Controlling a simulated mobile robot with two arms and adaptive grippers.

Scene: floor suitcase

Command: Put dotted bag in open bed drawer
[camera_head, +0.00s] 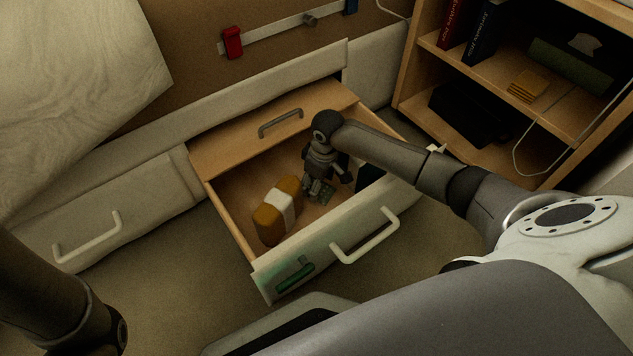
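The open bed drawer (228,222) is pulled out in the middle of the view, with a pale handle on its front. My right arm reaches in from the right, and my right gripper (319,190) points down inside the drawer. A small greenish thing (326,195) shows at its fingertips; it may be the dotted bag, but no dots can be made out. I cannot tell whether the fingers hold it. An orange-brown bundle with a white band (279,211) lies in the drawer left of the gripper. My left arm shows at the lower left; its gripper is out of view.
A dark thing (370,177) lies in the drawer's right part, partly hidden by my arm. A green piece (294,274) sits on the drawer front. A closed drawer (130,215) is at left. A wooden shelf (423,50) with books stands at upper right.

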